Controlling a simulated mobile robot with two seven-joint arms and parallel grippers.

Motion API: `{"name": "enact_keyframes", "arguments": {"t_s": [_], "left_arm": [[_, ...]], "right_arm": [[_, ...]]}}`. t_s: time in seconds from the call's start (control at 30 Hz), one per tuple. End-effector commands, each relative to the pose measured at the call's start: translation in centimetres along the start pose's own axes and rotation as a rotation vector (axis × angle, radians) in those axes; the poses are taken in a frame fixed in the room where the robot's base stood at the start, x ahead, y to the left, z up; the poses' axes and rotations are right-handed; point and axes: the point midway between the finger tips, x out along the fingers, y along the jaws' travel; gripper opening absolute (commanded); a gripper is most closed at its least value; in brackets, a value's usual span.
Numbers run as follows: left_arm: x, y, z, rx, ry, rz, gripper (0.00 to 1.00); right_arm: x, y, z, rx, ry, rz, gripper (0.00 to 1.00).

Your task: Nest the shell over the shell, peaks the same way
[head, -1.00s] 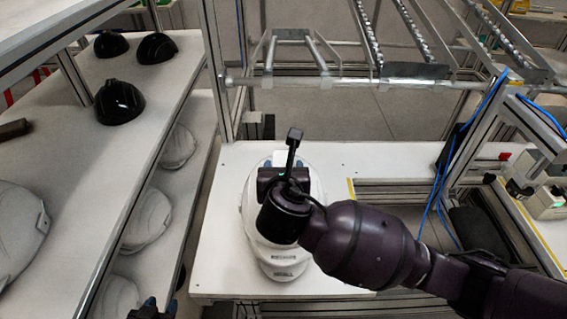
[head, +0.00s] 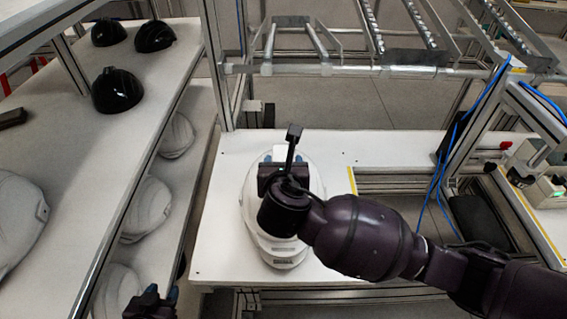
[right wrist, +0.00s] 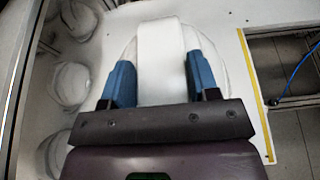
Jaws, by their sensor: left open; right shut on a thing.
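My right gripper (head: 284,162) is shut on a white shell (right wrist: 162,60), its blue fingers on either side of a raised band in the right wrist view. In the head view the white shell (head: 250,215) is over the white table, largely hidden by my wrist. Below it a second white lettered front edge (head: 285,263) shows, apparently a lower shell. I cannot tell whether the two touch or how the peaks line up. My left gripper (head: 158,299) is open and empty at the bottom of the head view, left of the table.
The white table (head: 218,250) is bare around the shells. A yellow-edged opening (head: 400,182) lies to its right. At left, a shelf (head: 60,150) carries black shells (head: 118,92) and a white shell (head: 18,222), with more white shells (head: 148,208) below. A metal frame (head: 345,70) stands behind.

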Motion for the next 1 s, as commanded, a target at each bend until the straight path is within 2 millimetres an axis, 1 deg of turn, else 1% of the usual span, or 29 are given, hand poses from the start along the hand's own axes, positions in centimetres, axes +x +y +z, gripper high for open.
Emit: {"name": "enact_keyframes", "arguments": {"t_s": [1.0], "left_arm": [[0.2,0.0,0.3,0.000,0.000,0.000,0.43]], "right_arm": [[0.6,0.0,-1.4,0.000,-0.001,0.000,0.03]]}}
